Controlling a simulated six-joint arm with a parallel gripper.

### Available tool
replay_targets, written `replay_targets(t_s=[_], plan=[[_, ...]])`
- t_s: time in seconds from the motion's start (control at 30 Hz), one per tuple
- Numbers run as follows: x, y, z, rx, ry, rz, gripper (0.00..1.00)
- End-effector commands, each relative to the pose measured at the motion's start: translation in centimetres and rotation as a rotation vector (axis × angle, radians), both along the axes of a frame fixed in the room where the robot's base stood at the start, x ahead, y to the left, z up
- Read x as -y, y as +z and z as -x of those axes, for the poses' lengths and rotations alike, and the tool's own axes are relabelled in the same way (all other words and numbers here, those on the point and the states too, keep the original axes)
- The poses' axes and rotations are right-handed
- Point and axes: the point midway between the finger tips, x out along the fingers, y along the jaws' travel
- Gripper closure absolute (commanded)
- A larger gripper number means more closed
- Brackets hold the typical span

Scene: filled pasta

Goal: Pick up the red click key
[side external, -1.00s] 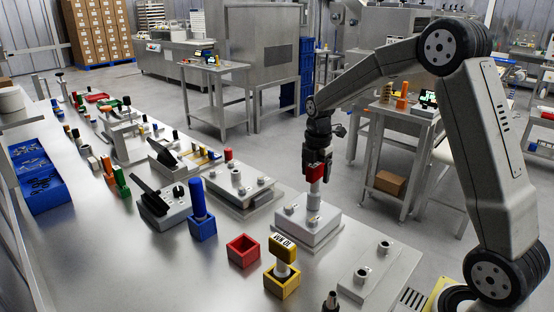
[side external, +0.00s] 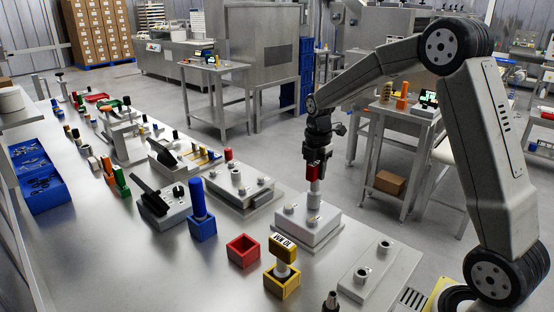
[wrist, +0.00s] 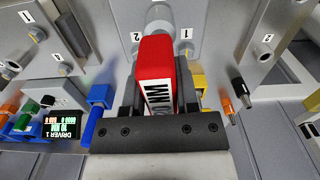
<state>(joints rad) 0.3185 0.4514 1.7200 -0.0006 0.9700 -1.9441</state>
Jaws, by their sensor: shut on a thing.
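The red click key (side external: 313,171) has a red head and a pale grey shaft. It stands upright over the grey block with round sockets (side external: 308,228) in the side external view. My gripper (side external: 318,165) is above the block and shut on the red head. In the wrist view my gripper (wrist: 158,105) has a dark finger on each side of the red head (wrist: 156,62), which carries a white label with black letters. The shaft's lower end is at a raised socket on the block; I cannot tell how deep it sits.
An empty red holder (side external: 243,250) is left of the block. A yellow key (side external: 283,252) stands in a yellow holder in front, and a blue one (side external: 199,202) in a blue holder. A plate with two sockets (side external: 366,270) lies at right.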

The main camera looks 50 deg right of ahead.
Motion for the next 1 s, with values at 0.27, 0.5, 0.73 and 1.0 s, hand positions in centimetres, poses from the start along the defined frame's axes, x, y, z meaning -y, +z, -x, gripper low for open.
replay_targets(t_s=[0.27,0.5,0.73,1.0], plan=[[0.0,2.9,-0.1,0.006,0.0,0.002,1.0],[-0.5,5.4,2.1,0.005,0.0,0.001,1.0],[-1.2,8.5,4.6,0.006,0.0,0.002,1.0],[-2.2,10.4,8.4,0.004,0.0,0.001,1.0]])
